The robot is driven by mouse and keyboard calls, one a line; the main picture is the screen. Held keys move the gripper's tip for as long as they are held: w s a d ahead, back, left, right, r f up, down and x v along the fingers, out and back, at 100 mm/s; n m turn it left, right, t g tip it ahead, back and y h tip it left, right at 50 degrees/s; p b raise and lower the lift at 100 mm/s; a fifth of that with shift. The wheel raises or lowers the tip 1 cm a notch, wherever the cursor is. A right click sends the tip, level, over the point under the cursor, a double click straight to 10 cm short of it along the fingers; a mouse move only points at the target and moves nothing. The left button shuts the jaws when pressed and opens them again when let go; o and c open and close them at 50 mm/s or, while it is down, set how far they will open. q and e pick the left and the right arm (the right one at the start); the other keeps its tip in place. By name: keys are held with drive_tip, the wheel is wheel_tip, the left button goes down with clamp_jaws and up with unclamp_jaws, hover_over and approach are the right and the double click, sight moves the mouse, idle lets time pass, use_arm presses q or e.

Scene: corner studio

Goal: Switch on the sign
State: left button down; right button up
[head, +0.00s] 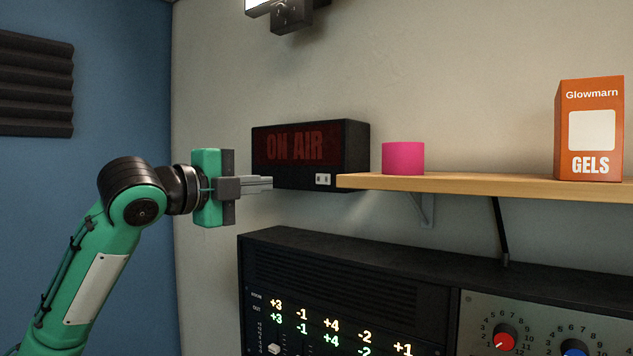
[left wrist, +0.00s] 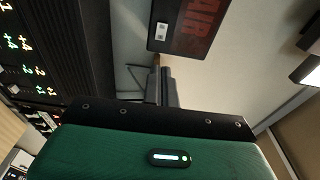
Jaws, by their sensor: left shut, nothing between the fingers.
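The sign (head: 345,150) is a black box on the wall with a dark red "ON AIR" face, which looks unlit. A small white rocker switch (head: 323,180) sits at the lower right of its front. In the left wrist view the sign (left wrist: 206,28) is at the top, and the switch (left wrist: 161,31) is on its left part. My left gripper (head: 272,184) is shut and empty. In the head view its fingertips are at the sign's lower left, left of the switch; I cannot tell whether they touch the sign. My right gripper is not in view.
A wooden shelf (head: 480,185) runs right from beside the sign, with a pink cylinder (head: 403,158) and an orange "GELS" box (head: 590,128) on it. Below is a black rack (head: 340,255) with lit numbers and a knob panel (head: 540,310). A lamp (head: 290,14) hangs above.

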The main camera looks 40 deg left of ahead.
use_arm(q)
drive_tip(key=w, duration=0.1)
drive_tip(key=p, duration=0.9)
approach(327, 180)
drive_tip(key=w, duration=0.5)
drive_tip(key=shift+w+r, duration=0.1)
drive_tip(key=shift+r, duration=0.15)
drive_tip(key=shift+w+p, duration=0.5)
drive_tip(key=shift+p, duration=0.1)
drive_tip(key=shift+w+f+p, duration=0.2)
drive_tip(key=shift+w+p, duration=0.1)
